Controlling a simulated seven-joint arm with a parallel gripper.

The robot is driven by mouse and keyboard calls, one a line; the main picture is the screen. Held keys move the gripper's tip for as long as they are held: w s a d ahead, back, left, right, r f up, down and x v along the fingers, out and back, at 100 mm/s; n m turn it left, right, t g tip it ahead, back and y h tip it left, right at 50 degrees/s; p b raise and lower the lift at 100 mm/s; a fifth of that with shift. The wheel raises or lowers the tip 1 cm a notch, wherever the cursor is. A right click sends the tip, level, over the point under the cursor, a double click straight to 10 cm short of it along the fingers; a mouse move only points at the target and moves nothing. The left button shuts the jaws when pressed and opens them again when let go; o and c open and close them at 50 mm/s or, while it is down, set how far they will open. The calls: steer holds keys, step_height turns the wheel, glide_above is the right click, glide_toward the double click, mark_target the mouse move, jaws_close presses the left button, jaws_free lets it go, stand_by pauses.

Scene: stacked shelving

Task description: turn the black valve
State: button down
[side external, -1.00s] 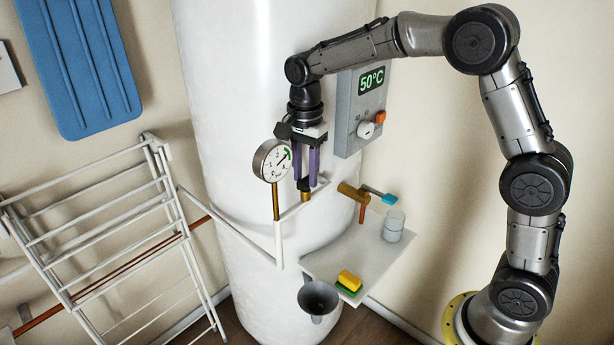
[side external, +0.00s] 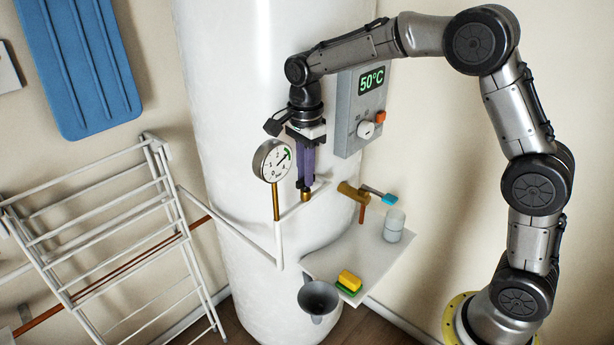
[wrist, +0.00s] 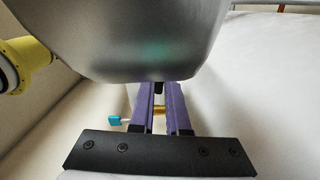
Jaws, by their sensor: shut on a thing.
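The black valve (side external: 300,184) sits on top of a brass fitting (side external: 306,195) on the white pipework in front of the white tank. Most of it is hidden by my purple fingers. My gripper (side external: 306,180) points down from above and is shut on the black valve. In the wrist view, a small dark part of the valve (wrist: 158,88) shows between the fingers, with brass visible beyond it.
A round pressure gauge (side external: 272,161) stands close to the left of my gripper. A grey control box (side external: 361,108) reading 50°C is at the right. Below are a brass tap (side external: 350,192) with a blue handle, a glass (side external: 394,226), a sponge (side external: 349,281) and a funnel (side external: 318,298).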

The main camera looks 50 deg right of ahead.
steer(key=shift+m, duration=1.6)
steer(key=shift+m, duration=1.7)
